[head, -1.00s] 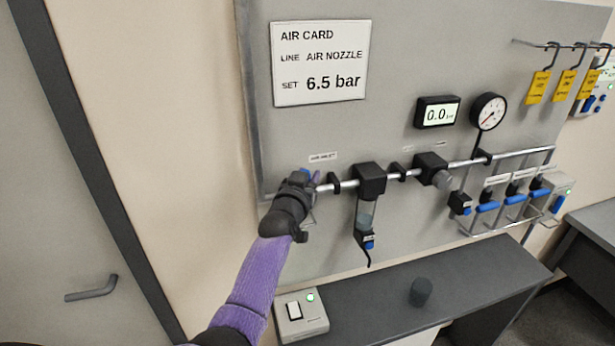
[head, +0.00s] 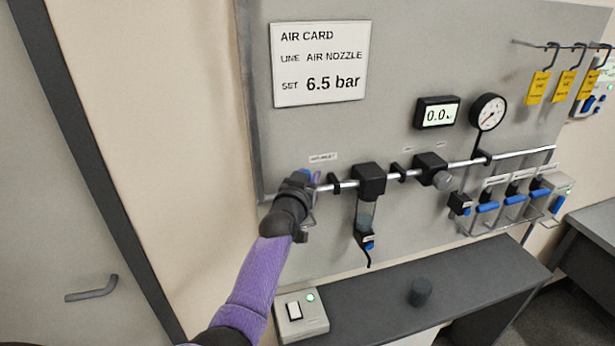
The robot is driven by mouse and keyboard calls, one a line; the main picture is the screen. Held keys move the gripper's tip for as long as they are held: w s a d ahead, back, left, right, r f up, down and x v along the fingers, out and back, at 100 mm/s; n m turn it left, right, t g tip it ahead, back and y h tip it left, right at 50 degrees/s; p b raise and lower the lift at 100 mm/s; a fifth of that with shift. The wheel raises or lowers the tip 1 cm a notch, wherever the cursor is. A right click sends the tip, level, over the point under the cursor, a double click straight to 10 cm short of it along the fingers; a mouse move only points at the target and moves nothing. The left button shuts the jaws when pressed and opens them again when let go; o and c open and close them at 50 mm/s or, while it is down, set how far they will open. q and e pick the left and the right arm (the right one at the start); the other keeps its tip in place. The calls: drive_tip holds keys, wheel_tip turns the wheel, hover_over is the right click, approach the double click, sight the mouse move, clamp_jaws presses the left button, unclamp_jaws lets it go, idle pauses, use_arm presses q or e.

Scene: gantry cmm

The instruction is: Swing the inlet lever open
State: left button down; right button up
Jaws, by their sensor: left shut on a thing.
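The inlet lever (head: 304,173) shows as a small blue piece at the left end of the pipe, under the air inlet label (head: 322,157). My left gripper (head: 309,182) is at the lever and shut on it. My dark wrist hides most of the lever and the inlet valve, so the lever's angle is hard to tell. My right gripper is not in view.
The pipe (head: 340,186) runs right to a filter (head: 369,182) and a regulator (head: 432,170). A display (head: 437,113) reads 0.0 beside a round gauge (head: 488,112). Several blue-handled valves stand at the right. A dark shelf (head: 460,284) lies below, with a switch box (head: 301,316).

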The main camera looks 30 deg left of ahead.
use_arm(q)
drive_tip(key=shift+w+d+f+m+g+p, duration=0.35)
drive_tip(key=shift+w+m+g+p, duration=0.1)
drive_tip(key=shift+m+g+p, duration=0.3)
drive_tip(key=shift+w+d+f+m+g+p, duration=0.25)
drive_tip(key=shift+w+d+m+g+p, duration=0.2)
drive_tip(key=shift+m+g, duration=0.3)
drive_tip(key=shift+w+d+f+m+g+p, duration=0.35)
drive_tip(key=shift+m+g+p, duration=0.3)
drive_tip(key=shift+m, duration=0.25)
drive_tip(key=shift+c, duration=2)
unclamp_jaws()
drive_tip(key=shift+r, duration=0.1)
